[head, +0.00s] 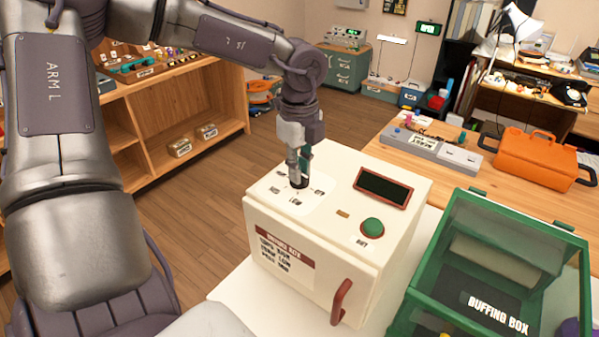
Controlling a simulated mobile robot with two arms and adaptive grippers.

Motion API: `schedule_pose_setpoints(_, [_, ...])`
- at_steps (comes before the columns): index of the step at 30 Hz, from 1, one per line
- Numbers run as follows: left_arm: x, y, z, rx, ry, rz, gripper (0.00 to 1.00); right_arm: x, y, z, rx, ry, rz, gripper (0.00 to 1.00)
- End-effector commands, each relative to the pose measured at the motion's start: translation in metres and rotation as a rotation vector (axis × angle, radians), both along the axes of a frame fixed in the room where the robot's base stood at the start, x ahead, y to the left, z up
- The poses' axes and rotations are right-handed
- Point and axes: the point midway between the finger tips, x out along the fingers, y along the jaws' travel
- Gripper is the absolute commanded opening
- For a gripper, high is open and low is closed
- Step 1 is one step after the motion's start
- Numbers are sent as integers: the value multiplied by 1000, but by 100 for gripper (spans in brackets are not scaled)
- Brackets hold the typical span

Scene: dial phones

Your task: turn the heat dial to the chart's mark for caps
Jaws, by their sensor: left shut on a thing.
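My left gripper (298,173) points straight down over the top of a cream box and is shut on the small dark heat dial (298,182). The fingers cover most of the dial, so its pointer cannot be read. Printed marks ring the dial on a white patch; "LOW" shows at the front. The cream box (392,244) also has a dark display (383,187), a green button (372,227) and a red door handle (341,302). A chart label (285,258) is on its front; its small lines are hard to read. My right gripper is not in view.
A green-framed clear buffing box (411,309) stands close on the right. An orange toolbox (536,158) and a grey device (430,147) sit on the wooden table behind. A wooden shelf (165,125) stands at the back left. The floor between shelf and cream box is clear.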

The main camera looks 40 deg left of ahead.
Motion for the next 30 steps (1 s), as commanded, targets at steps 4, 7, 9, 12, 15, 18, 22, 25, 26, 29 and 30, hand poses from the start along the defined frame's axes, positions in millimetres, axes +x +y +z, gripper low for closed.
schedule_pose_setpoints(4, [1,0,-5,2,-4,-109,0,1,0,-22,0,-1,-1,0])
schedule_pose_setpoints(7, [1,1,-6,3,-4,-198,0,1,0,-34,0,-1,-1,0])
schedule_pose_setpoints(9, [1,0,-5,3,-4,-264,0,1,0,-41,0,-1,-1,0])
schedule_pose_setpoints(12, [1,0,-4,4,-3,-361,0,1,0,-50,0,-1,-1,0])
schedule_pose_setpoints(15, [1,0,-4,2,-4,-455,0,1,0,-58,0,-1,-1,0])
schedule_pose_setpoints(18, [1,0,-3,2,-3,-549,0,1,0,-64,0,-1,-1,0])
schedule_pose_setpoints(22, [1,0,-3,2,-3,-674,0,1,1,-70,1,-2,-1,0])
schedule_pose_setpoints(25, [1,0,-2,1,-2,-768,0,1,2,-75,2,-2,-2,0])
schedule_pose_setpoints(26, [1,0,-2,1,-2,-797,0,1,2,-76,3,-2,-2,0])
schedule_pose_setpoints(29, [1,0,-2,1,-3,-892,0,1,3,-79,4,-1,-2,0])
schedule_pose_setpoints(30, [1,0,-1,1,-2,-930,0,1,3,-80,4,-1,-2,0])
